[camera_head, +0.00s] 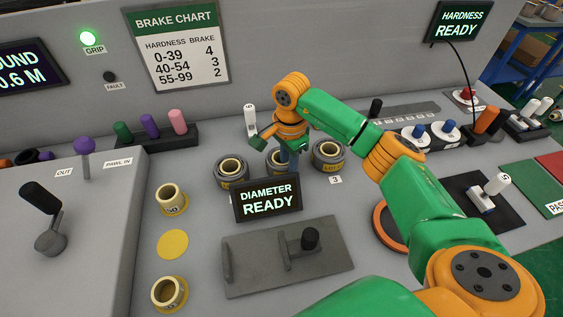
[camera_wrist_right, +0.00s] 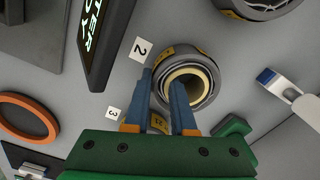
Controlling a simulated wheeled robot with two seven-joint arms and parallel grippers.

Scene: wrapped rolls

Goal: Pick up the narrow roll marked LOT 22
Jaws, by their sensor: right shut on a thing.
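Three dark-wrapped rolls with pale cores stand in a row: a left roll (camera_head: 231,171), a middle roll (camera_head: 274,161) and a right roll (camera_head: 328,156). My right gripper (camera_head: 291,160) is down at the middle roll and partly hides it. In the right wrist view, the gripper (camera_wrist_right: 163,80) is shut on this roll (camera_wrist_right: 207,68), one finger outside its wall and the other at the core opening. No LOT 22 mark is legible. My left gripper is not in view.
A "DIAMETER READY" display (camera_head: 267,200) stands just in front of the rolls. A grey fixture with a black knob (camera_head: 310,238) lies nearer. Tan rolls (camera_head: 171,200) and a yellow disc (camera_head: 172,244) are to the left. A white-handled tool (camera_head: 250,119) stands behind.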

